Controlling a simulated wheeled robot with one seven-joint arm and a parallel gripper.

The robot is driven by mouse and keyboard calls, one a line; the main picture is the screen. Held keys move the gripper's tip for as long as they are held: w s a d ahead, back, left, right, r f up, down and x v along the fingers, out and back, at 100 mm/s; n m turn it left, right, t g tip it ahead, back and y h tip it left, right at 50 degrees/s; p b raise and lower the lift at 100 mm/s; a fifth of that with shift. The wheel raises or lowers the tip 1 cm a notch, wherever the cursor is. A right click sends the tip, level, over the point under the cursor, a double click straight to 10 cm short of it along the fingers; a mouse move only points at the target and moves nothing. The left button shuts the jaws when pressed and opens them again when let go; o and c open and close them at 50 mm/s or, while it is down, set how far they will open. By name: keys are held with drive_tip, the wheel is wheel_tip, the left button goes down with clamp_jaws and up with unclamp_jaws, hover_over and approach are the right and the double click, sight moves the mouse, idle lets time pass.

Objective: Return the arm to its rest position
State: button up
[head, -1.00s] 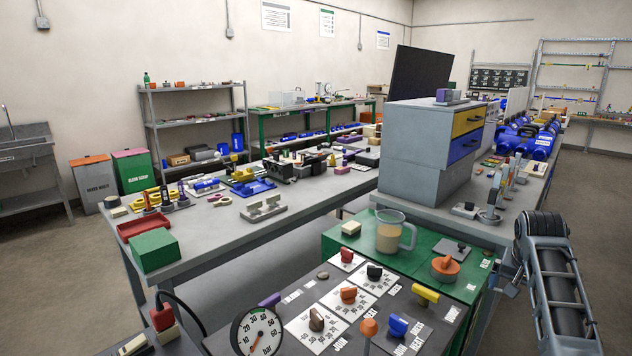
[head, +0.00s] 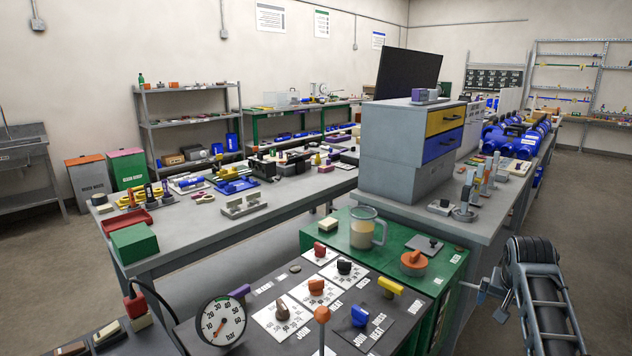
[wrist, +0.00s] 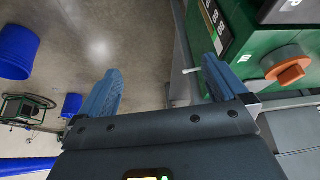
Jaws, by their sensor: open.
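My arm (head: 545,300) shows at the right edge of the head view, beside the green-topped cart and apart from it. In the wrist view my gripper (wrist: 160,85) is open, with its two blue fingers spread and nothing between them. Below the fingers is bare floor. The green cart side (wrist: 245,35) with an orange knob (wrist: 288,68) lies to the right of the fingers in that view. In the head view the fingertips are too small to make out clearly.
The cart's dark panel carries a pressure gauge (head: 222,320) and several coloured knobs. A clear jug (head: 366,228) stands on its green top (head: 335,243). A grey drawer cabinet (head: 405,150) stands behind. Blue bins (wrist: 18,50) stand on the floor. Open floor lies right of my arm.

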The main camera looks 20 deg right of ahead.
drive_tip(key=s+a+f+n+t, duration=0.3)
drive_tip(key=a+f, duration=0.6)
drive_tip(key=a, duration=0.4)
drive_tip(key=s+a+f+n+t, duration=0.3)
drive_tip(key=s+a, duration=0.6)
drive_tip(key=a, duration=0.5)
drive_tip(key=s+a+r+n+t+y, duration=0.1)
drive_tip(key=s+a+r+n+t, duration=0.15)
drive_tip(key=s+a, duration=0.45)
drive_tip(key=s+a+r+n+t+y, duration=0.1)
drive_tip(key=s+a+r, duration=0.3)
drive_tip(key=s+r, duration=0.4)
drive_tip(key=s+a+r+n+t+y, duration=0.2)
drive_tip(key=s+a+r+t, duration=0.1)
drive_tip(key=s+r, duration=0.5)
wheel_tip(320, 180, up, 3)
drive_tip(key=shift+a+r, duration=0.2)
drive_tip(key=shift+a, duration=0.15)
drive_tip(key=shift+a, duration=0.1)
